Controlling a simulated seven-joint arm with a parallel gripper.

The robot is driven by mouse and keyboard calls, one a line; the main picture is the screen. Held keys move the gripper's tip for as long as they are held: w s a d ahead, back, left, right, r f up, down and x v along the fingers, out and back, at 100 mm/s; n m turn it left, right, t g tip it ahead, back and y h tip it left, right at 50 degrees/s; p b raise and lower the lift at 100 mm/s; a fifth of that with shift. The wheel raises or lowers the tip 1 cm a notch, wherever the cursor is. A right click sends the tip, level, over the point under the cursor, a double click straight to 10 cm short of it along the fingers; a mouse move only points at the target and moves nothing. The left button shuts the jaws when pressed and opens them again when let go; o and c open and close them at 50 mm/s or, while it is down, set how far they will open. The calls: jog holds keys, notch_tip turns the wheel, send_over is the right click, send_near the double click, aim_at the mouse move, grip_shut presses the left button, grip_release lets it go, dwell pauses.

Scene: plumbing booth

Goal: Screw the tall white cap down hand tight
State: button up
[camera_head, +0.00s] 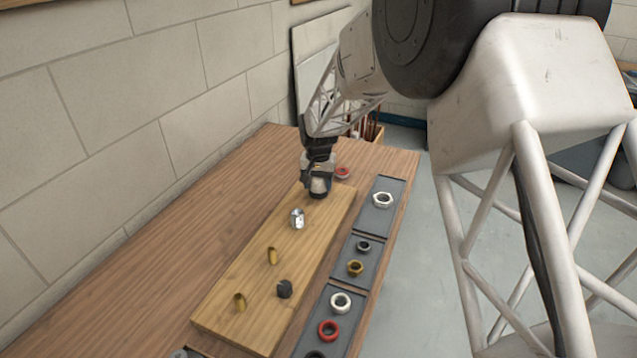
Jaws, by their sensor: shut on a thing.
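My gripper (318,190) points down over the far end of the wooden board (248,262), with its jaws shut. The tall white cap is hardly distinguishable; the thing between the jaws is mostly hidden by the dark fingers, with only a small pale grey patch showing. I cannot tell from this view how far down it sits or whether it is tilted. A shiny silver-white fitting (297,219) stands on the board just nearer than my gripper, apart from it.
Two bare brass stubs (272,256) and a dark cap (284,289) stand on the board. Grey trays (374,222) with nuts and rings line its right side. A red ring piece (343,172) lies beyond my gripper. The bench left of the board is clear up to the block wall.

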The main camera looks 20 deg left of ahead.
jog(key=o, duration=1.2)
jog(key=shift+r, duration=0.1)
jog(key=shift+r, duration=2.4)
jog(key=shift+c, duration=0.2)
